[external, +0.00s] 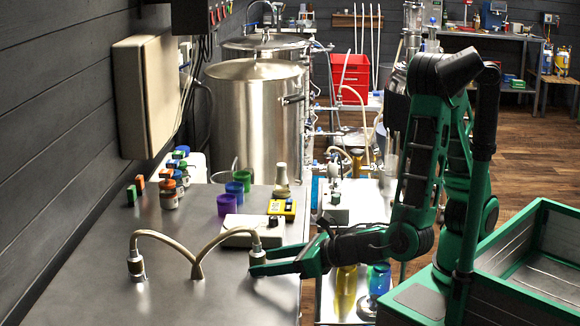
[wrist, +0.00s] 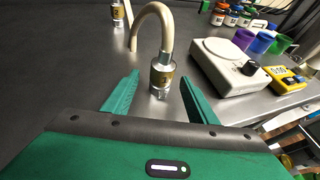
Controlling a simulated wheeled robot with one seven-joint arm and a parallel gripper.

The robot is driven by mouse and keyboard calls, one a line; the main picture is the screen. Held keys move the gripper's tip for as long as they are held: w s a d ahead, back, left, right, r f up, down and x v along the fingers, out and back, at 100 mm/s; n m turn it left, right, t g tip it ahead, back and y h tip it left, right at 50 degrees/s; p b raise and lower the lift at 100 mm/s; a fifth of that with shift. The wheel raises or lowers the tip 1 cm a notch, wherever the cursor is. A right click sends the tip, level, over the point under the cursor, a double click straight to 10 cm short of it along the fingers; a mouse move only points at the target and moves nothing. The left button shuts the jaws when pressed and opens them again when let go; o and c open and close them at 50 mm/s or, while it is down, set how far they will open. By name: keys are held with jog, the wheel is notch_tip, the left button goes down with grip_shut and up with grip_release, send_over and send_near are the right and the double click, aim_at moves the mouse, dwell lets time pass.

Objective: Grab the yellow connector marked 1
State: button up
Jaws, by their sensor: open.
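A beige hose (external: 181,242) arches over the grey metal bench, with a metal connector hanging at each end. The right connector (external: 257,256) has a yellowish label band; it shows large in the wrist view (wrist: 161,76), upright at the bench top. Its mark is too small to read surely. The left connector (external: 136,266) also shows at the top left of the wrist view (wrist: 118,14). My green gripper (external: 268,261) is open, low over the bench. Its two fingers (wrist: 160,86) lie on either side of the right connector, with visible gaps and nothing gripped.
A white hotplate-like device (external: 240,232) stands just behind the right connector, with a yellow meter (external: 282,208) beyond it. Purple (external: 227,204) and green cups and several small bottles (external: 168,192) stand farther back. The bench front and left are clear.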

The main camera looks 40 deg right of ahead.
aim_at(257, 264)
jog(key=shift+f+x, duration=0.2)
jog(key=shift+x, duration=1.8)
jog(key=shift+d, duration=0.15)
jog(key=c, duration=1.2)
jog(key=shift+c, duration=0.5)
jog(key=shift+r, duration=0.2)
